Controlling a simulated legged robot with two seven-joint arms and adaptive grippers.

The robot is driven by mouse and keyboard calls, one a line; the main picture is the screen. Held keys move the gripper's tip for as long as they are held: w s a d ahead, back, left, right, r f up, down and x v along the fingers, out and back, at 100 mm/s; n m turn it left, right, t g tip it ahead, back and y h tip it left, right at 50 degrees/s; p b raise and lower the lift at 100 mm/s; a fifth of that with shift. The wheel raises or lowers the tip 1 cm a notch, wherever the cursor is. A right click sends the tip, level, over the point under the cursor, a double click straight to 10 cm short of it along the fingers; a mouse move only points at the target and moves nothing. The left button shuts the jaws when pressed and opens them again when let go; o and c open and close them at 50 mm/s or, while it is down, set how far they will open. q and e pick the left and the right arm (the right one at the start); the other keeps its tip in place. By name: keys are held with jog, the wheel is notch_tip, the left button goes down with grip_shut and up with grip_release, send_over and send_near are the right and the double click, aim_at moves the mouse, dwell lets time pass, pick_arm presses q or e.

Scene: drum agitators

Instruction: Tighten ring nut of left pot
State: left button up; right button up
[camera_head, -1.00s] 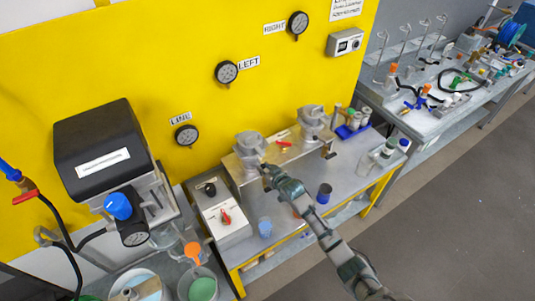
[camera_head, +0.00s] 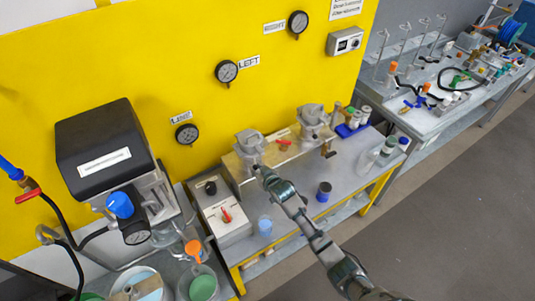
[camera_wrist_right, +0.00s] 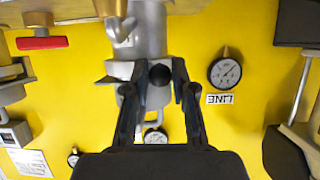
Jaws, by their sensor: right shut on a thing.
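The left pot (camera_head: 248,146) is a grey metal vessel standing on the metal block on the bench. Its ring nut, with projecting lugs, shows upside down in the right wrist view (camera_wrist_right: 118,71). My right gripper (camera_head: 260,171) is at the front of this pot. In the right wrist view, my right gripper (camera_wrist_right: 160,80) has its two fingers closed around a dark round knob (camera_wrist_right: 160,75) in front of the ring nut. Whether the knob belongs to the nut is hard to tell. My left gripper is not in view.
A control box with a red switch (camera_head: 227,214) sits to the left.

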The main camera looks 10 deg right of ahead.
jog(key=shift+a, duration=0.35)
jog(key=shift+a+r, duration=0.1)
jog(key=shift+a, duration=0.7)
jog(key=o, duration=1.4)
jog(key=shift+w+a, duration=0.15)
jog(key=shift+o, duration=0.8)
jog(key=shift+a, duration=0.2)
jog(key=shift+d, duration=0.15)
jog(key=v, duration=0.7)
